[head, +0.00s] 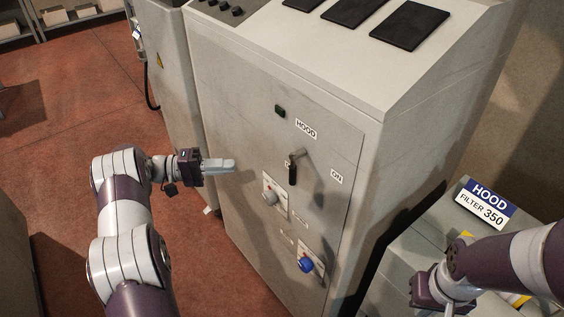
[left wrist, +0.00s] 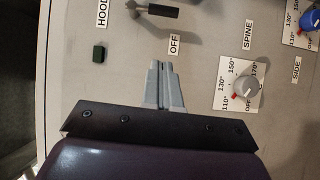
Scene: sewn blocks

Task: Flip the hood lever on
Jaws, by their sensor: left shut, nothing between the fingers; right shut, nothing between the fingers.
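The hood lever (head: 292,172) is on the grey front panel, under the HOOD label (head: 305,129). Its black handle hangs down from a metal pivot, beside the partly covered OFF label; the ON label (head: 336,176) is to its right. In the left wrist view the black handle (left wrist: 163,11) shows at the top edge, with the OFF label (left wrist: 174,44) nearer my fingers. My left gripper (head: 234,164) is shut and empty, left of the lever and apart from it. My right gripper (head: 447,312) is shut at the bottom right, partly cut off, far from the lever.
A small green button (head: 280,111) sits above the lever. Below are a grey-white knob (head: 269,198) with a dial and a blue knob (head: 305,265). A grey box with a HOOD FILTER 350 sign (head: 486,203) stands at the right. Black plates (head: 409,25) lie on the cabinet top.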

